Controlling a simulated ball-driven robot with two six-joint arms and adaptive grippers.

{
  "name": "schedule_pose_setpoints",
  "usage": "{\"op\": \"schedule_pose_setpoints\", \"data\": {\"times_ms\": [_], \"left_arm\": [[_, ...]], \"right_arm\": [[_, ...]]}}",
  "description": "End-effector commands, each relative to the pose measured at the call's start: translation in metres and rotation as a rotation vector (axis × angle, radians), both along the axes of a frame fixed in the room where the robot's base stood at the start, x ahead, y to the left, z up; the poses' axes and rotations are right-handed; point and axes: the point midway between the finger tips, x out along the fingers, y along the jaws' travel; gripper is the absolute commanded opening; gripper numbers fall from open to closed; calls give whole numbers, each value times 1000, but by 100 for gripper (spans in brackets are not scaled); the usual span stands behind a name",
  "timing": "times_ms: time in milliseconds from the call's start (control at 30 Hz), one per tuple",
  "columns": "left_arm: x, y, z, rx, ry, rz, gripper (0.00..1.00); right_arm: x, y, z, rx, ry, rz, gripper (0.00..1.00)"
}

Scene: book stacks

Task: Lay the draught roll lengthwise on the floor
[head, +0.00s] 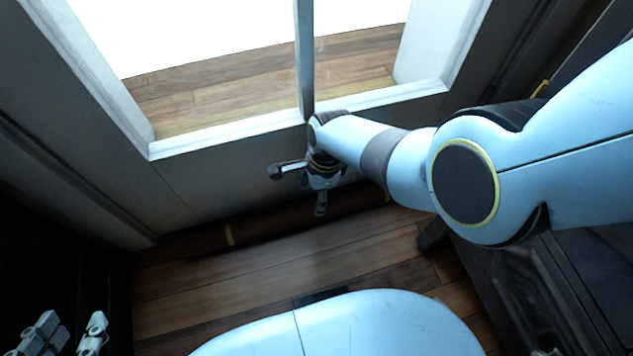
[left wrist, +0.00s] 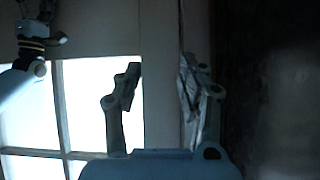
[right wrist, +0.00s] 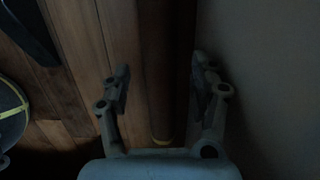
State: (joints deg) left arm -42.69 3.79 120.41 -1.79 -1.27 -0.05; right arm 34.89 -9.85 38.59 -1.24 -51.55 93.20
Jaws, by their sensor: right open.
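The draught roll (head: 265,226) is a long dark brown roll with yellow bands. It lies lengthwise on the wooden floor along the foot of the wall under the window. In the right wrist view the roll (right wrist: 158,80) runs between the fingers, with a yellow band near the palm. My right gripper (head: 296,189) is above the roll, its fingers apart; it also shows in the right wrist view (right wrist: 160,85). The arm hides part of the roll's right end. My left gripper (head: 68,332) is at the lower left, away from the roll, with its fingers apart and empty.
A window frame (head: 225,137) rises behind the roll. Dark furniture stands at the left and a dark cabinet (head: 560,290) at the right. The wooden floor (head: 290,262) in front of the roll is clear. My base fills the bottom middle.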

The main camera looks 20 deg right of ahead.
Motion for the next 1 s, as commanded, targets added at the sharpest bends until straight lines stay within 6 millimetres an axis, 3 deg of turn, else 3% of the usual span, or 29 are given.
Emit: {"op": "schedule_pose_setpoints", "data": {"times_ms": [67, 300, 1000], "left_arm": [[13, 1, 12, 2, 34, 5, 40], [18, 3, 19, 6, 167, 15, 40], [18, 4, 20, 8, 214, 18, 40]], "right_arm": [[3, -1, 12, 0, -5, 0, 61], [1, -4, 26, 0, -2, 0, 61], [0, -4, 28, 0, 1, 0, 61]]}}
